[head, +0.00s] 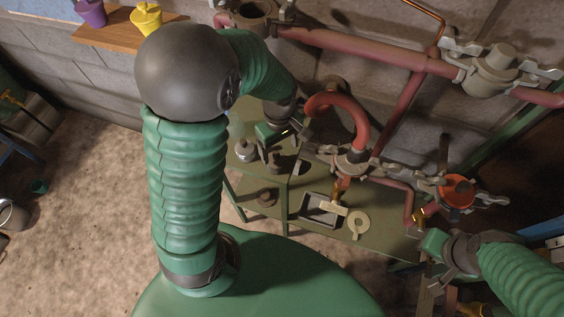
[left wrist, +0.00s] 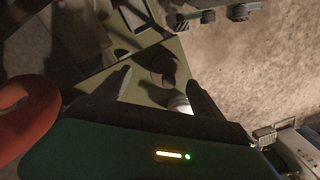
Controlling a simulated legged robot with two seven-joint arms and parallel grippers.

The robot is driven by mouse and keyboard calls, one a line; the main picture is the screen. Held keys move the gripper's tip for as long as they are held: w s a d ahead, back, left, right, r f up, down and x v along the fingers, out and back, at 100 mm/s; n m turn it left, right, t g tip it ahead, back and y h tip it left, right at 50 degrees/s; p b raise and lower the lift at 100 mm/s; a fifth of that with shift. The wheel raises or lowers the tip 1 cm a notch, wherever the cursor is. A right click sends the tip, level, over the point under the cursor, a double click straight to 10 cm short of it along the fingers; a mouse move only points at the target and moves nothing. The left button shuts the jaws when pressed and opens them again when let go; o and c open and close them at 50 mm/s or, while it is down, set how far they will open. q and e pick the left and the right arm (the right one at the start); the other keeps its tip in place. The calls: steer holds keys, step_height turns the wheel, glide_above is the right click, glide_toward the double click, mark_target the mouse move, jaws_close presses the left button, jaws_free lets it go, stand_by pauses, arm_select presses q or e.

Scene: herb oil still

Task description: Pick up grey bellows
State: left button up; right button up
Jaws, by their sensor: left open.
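My left gripper (head: 272,138) is open and empty above the left part of the green bench (head: 240,177). In the left wrist view its two fingers (left wrist: 160,85) stand apart over the bench top. A small dark grey rounded piece (head: 277,161) stands just below the gripper; it may be the grey bellows, but its ribs cannot be made out. It also shows dark between the fingers in the left wrist view (left wrist: 165,65). A shiny silver piece (head: 245,151) stands to its left, partly hidden by a finger in the wrist view. My right gripper (head: 436,242) is at the lower right, its jaws unclear.
A dark-rimmed tray (head: 304,217) and a pale ring-shaped disc (head: 357,226) lie on the bench's lower level, with a dark round piece (head: 267,198) at left. A red curved pipe (head: 350,112) with clamps stands close right of my left gripper.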

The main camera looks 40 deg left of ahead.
mark_target(278, 161)
arm_select(q)
steer(key=shift+a+f, duration=0.2)
steer(key=shift+f, duration=0.3)
steer(key=f, duration=0.1)
steer(key=s+f, duration=0.1)
steer(key=f, duration=0.1)
steer(key=a+f, duration=0.1)
steer(key=f, duration=0.1)
steer(key=shift+s+b, duration=0.35)
steer(key=shift+w+d+f, duration=0.1)
steer(key=shift+w+f, duration=0.05)
steer(key=shift+w, duration=0.1)
steer(key=shift+w+d, duration=0.15)
steer(key=shift+d, duration=0.35)
steer(key=shift+d+r, duration=0.15)
steer(key=shift+r, duration=0.05)
steer(key=shift+c, duration=1.4)
steer(key=shift+s, duration=0.2)
steer(key=shift+c, duration=2.3)
steer(key=shift+a+f, duration=0.1)
steer(key=shift+a, duration=0.3)
steer(key=c, duration=0.8)
steer(key=shift+d, duration=0.1)
steer(key=shift+c, duration=0.3)
arm_select(e)
steer(key=shift+s+a, duration=0.4)
steer(key=shift+a, duration=0.25)
